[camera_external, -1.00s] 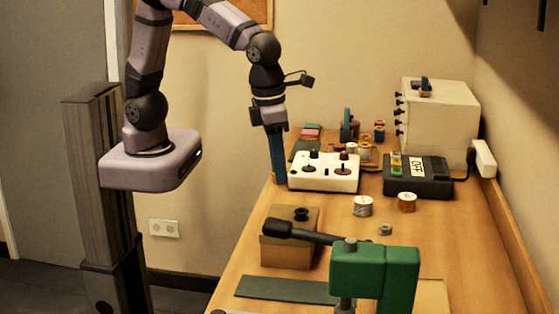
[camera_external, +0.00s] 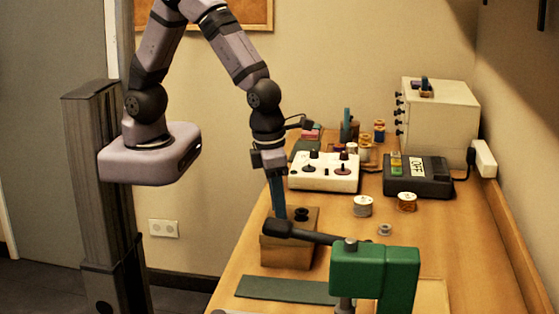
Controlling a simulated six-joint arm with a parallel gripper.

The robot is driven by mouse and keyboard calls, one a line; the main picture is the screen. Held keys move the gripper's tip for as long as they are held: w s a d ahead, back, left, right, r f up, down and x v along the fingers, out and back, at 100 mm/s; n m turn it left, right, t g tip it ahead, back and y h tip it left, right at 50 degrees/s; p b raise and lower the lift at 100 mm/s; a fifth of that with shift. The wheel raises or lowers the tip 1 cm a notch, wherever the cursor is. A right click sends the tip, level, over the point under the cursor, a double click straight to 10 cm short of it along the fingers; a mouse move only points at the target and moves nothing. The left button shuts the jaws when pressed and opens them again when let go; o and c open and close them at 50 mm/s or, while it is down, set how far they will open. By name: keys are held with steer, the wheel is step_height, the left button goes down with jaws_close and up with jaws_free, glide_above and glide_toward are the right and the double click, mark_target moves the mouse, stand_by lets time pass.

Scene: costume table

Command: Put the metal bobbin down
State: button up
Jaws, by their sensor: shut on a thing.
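My gripper (camera_external: 279,210) points down at the left side of the table, beside the back left corner of a brown box (camera_external: 287,253). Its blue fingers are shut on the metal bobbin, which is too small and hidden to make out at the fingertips. The fingertips end just behind the dark handle end of the green press (camera_external: 374,275). I cannot tell whether they touch the box. A small grey ring-shaped piece (camera_external: 385,230) lies apart on the open table.
A black knob (camera_external: 301,214) sits on the box. Two thread spools (camera_external: 363,206) (camera_external: 407,202) stand mid-table. A white control box (camera_external: 323,181) and a black device (camera_external: 418,187) stand behind. A dark green mat (camera_external: 287,290) lies in front. The table's right side is fairly clear.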

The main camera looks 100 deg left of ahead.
steer(key=shift+f, duration=0.2)
steer(key=o, duration=1)
steer(key=shift+r, duration=0.1)
steer(key=r, duration=0.4)
steer(key=s+r+b, duration=0.1)
steer(key=r, duration=0.7)
steer(key=shift+s+d+b, duration=0.2)
steer(key=shift+b, duration=0.15)
steer(key=shift+s+a+f+n+g, duration=0.25)
steer(key=shift+s+a+f+n, duration=1.55)
steer(key=shift+n, duration=3.55)
steer(key=shift+s+a+f+n+g, duration=0.2)
steer(key=shift+s+a+f+n, duration=1.55)
steer(key=shift+n, duration=3.65)
steer(key=shift+s+a+f+n+g, duration=0.25)
steer(key=shift+s+a+f+n, duration=1.5)
steer(key=shift+n, duration=3.6)
